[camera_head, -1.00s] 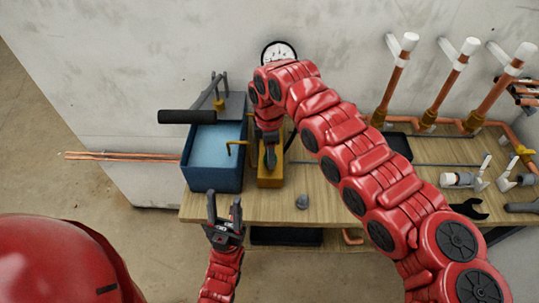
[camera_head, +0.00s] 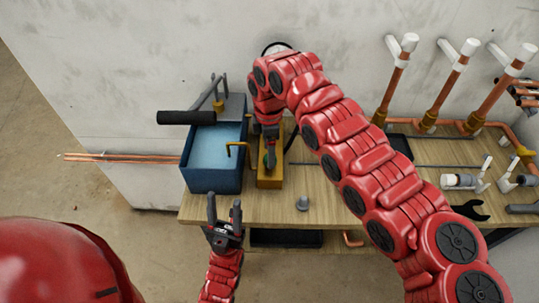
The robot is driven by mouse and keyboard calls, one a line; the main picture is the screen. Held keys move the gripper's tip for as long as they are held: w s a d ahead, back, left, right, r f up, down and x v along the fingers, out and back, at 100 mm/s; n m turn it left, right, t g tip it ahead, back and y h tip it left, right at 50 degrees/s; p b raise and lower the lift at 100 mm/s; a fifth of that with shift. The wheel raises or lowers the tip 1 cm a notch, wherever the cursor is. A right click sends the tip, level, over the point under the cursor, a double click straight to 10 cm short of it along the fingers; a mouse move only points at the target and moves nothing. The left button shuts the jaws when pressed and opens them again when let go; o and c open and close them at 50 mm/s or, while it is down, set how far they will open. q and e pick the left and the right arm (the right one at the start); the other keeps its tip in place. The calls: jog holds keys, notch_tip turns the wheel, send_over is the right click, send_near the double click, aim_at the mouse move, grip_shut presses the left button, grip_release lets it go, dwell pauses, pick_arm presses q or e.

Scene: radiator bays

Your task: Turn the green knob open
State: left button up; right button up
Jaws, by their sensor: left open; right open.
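The green knob (camera_head: 265,160) shows as a small green patch on top of the yellow block (camera_head: 270,182), which stands on the bench right of the blue water tank. My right gripper (camera_head: 269,160) points down over the block, right at the knob. It is open; its fingers hide most of the knob, and I cannot tell whether they touch it. My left gripper (camera_head: 225,212) is open and empty, pointing up in front of the bench edge below the tank.
The blue tank (camera_head: 214,180) holds water, with a black-handled lever (camera_head: 187,117) above it. Copper pipes with white caps (camera_head: 458,60) stand at the right. Loose copper rods (camera_head: 120,157) stick out left.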

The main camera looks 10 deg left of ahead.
notch_tip(320, 180, up, 15)
jog(key=p, duration=0.2)
jog(key=shift+w+r+p, duration=0.15)
jog(key=shift+w+p, duration=0.05)
jog(key=shift+p, duration=0.2)
